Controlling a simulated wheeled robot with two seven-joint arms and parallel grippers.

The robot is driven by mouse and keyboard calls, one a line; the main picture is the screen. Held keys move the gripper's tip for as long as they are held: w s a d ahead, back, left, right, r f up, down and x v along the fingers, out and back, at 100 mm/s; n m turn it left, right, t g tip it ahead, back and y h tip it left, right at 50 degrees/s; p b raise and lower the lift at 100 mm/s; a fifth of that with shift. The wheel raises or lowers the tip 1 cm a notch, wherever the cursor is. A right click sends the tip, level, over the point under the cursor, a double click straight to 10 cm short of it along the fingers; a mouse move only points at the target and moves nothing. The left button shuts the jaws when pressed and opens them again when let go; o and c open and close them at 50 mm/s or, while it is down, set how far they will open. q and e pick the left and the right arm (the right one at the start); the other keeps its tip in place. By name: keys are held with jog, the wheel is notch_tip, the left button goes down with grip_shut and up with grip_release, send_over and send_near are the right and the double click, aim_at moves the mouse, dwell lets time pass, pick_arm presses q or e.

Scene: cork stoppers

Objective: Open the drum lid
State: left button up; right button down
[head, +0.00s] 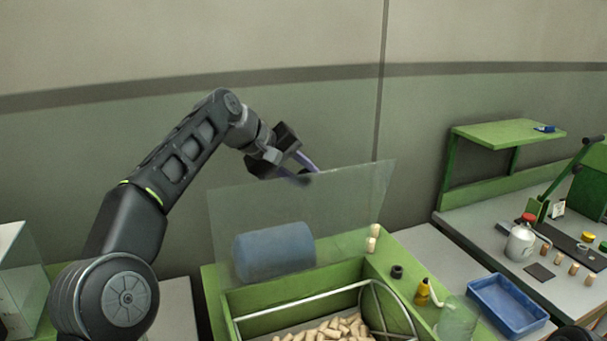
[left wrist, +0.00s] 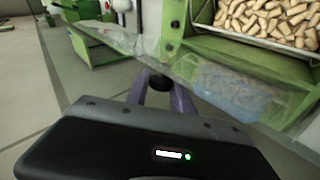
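The drum lid is a clear panel (head: 345,205), standing raised and tilted over the green drum housing (head: 262,301). My left gripper (head: 311,175) is at the panel's top edge. In the left wrist view its two purple fingers (left wrist: 160,84) stand on either side of a dark round knob (left wrist: 160,81) on the lid's edge, and they appear closed on it. The lid also shows edge-on in that view (left wrist: 130,42). A blue cylinder (head: 275,253) shows through the panel. My right gripper is not in view.
Cork stoppers (head: 325,331) lie inside the housing beside a curved metal rim. On its right ledge are corks (head: 372,240), a dark ring (head: 397,271) and a yellow bottle (head: 422,293). A blue tray (head: 508,304) and a bench (head: 560,212) stand at right.

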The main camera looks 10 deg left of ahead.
pick_arm(q)
jog(key=o, duration=0.4)
jog(key=shift+d+f, duration=0.1)
jog(key=shift+o, duration=0.2)
jog(key=v, duration=0.8)
